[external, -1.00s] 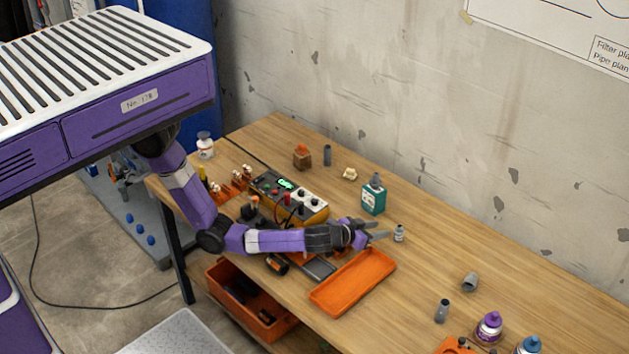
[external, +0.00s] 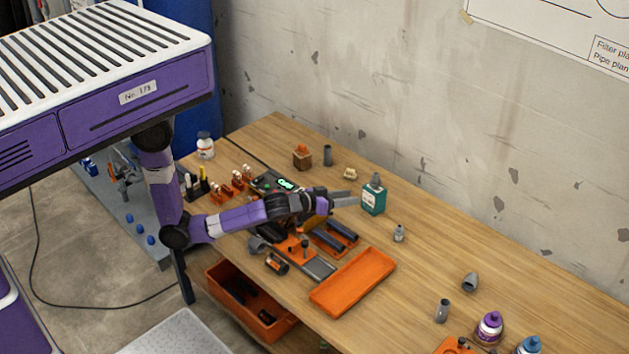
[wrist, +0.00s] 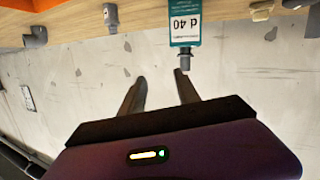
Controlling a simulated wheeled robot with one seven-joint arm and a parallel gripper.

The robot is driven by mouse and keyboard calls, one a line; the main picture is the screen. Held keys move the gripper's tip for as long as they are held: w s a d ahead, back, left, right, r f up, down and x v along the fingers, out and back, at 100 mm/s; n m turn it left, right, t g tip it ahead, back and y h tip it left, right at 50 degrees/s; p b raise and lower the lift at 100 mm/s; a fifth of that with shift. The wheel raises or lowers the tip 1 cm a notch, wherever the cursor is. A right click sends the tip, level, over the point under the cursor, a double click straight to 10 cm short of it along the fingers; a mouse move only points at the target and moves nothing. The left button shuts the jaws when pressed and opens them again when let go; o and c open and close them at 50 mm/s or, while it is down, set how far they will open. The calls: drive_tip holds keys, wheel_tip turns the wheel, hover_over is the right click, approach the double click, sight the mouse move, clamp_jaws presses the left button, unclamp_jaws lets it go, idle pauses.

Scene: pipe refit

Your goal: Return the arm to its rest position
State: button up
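My purple arm reaches from the left over the wooden table (external: 420,270). My gripper (external: 346,196) is above the table in the external view, left of a teal bottle (external: 374,199). In the wrist view my gripper's two fingers (wrist: 160,88) stand apart with nothing between them, so it is open and empty. The wrist view also shows the teal bottle (wrist: 184,22) upside down, beyond the fingertips and apart from them. My forearm and wrist hide part of the multimeter-like box (external: 272,184) behind them.
An empty orange tray (external: 352,283) lies in front of my gripper. Dark pipes rest in an orange holder (external: 335,238) below it. An orange bin (external: 250,305) sits lower left.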

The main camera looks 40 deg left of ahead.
drive_tip(key=shift+n+t, duration=0.4)
drive_tip(key=shift+n, duration=0.3)
drive_tip(key=s+a, duration=0.2)
drive_tip(key=a, duration=0.2)
drive_tip(key=s+a+f, duration=0.1)
drive_tip(key=s+a, duration=0.1)
drive_tip(key=a, duration=0.3)
drive_tip(key=s+a+f, duration=0.1)
drive_tip(key=a, duration=0.4)
drive_tip(key=shift+s, duration=0.4)
drive_tip(key=s+a+y+b, duration=0.1)
drive_tip(key=s+a+y, duration=0.1)
drive_tip(key=s+a, duration=0.7)
drive_tip(key=s+a+y+b, duration=0.1)
drive_tip(key=s+a+y, duration=0.2)
drive_tip(key=s+a, duration=0.6)
drive_tip(key=s, duration=0.5)
drive_tip(key=shift+f+g, duration=0.15)
drive_tip(key=shift+g, duration=0.15)
drive_tip(key=shift+s, duration=0.1)
